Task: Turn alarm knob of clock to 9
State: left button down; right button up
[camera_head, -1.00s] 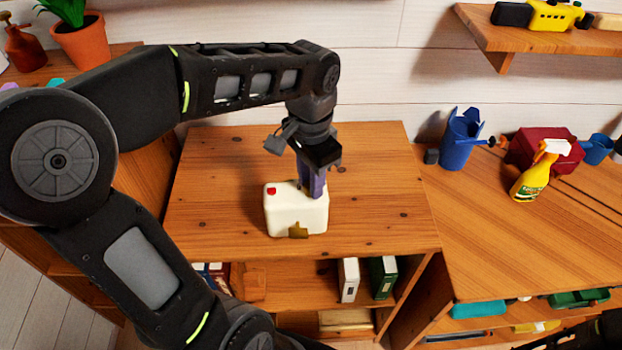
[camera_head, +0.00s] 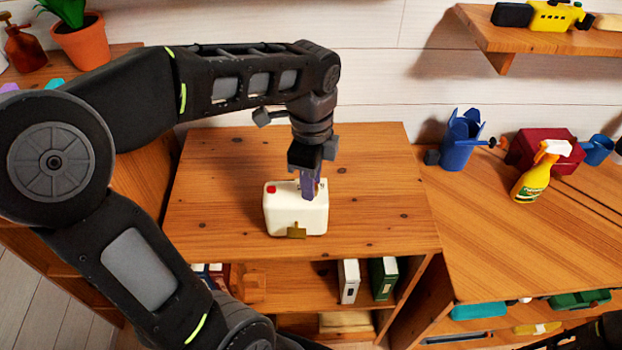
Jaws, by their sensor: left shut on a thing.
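The clock is a cream-coloured box (camera_head: 283,212) standing on the wooden cabinet top, with a red button (camera_head: 271,189) on its upper left and a brass-coloured piece (camera_head: 297,230) low on the side facing me. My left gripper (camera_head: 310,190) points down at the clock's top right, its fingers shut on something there. The thing between the fingers, likely a knob, is hidden by them. I cannot see the dial or its numbers. My right gripper is not in view; only a dark part shows at the bottom right corner.
The wooden cabinet top (camera_head: 215,190) is clear around the clock. Books (camera_head: 348,281) stand on the shelf below. On the right desk are a blue watering can (camera_head: 461,140), a yellow spray bottle (camera_head: 531,182) and a dark red box (camera_head: 528,145). A wall shelf (camera_head: 500,38) hangs above.

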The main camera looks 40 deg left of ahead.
pick_arm(q)
jog(key=shift+m, duration=0.8)
jog(key=c, duration=1.2)
grip_release()
jog(key=shift+o, duration=0.2)
jog(key=shift+r, duration=0.1)
notch_tip(320, 180, up, 8)
jog(key=shift+f, duration=0.15)
